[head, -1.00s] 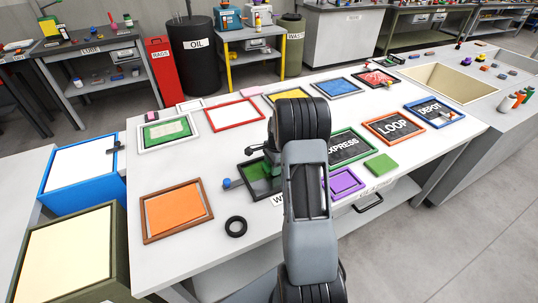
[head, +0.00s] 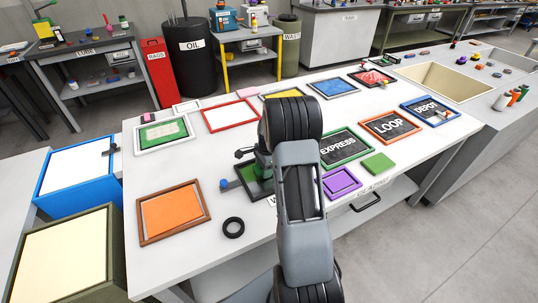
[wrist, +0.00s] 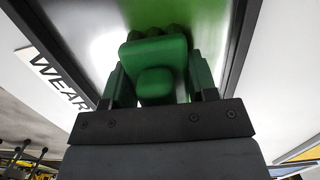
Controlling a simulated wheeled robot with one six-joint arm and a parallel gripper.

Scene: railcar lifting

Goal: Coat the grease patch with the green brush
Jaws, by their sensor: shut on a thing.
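My gripper (wrist: 158,88) is shut on the green brush (wrist: 155,55), which fills the middle of the wrist view. Beyond it lies a dark-framed panel with a green area (wrist: 200,25) and a pale glossy area (wrist: 107,50). A label reading WEAR (wrist: 55,78) lies beside that frame. In the head view, my arm hides much of this dark-framed panel (head: 247,184), and the gripper is over it. I cannot tell whether the brush touches the surface. No view labels a grease patch.
A blue knob (head: 224,184) and a black ring (head: 233,227) lie left of the panel. An orange panel (head: 173,213), a white-framed green panel (head: 163,132), a purple frame (head: 341,182) and a green block (head: 378,163) stand around. Bare tabletop (head: 213,175) lies between the frames.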

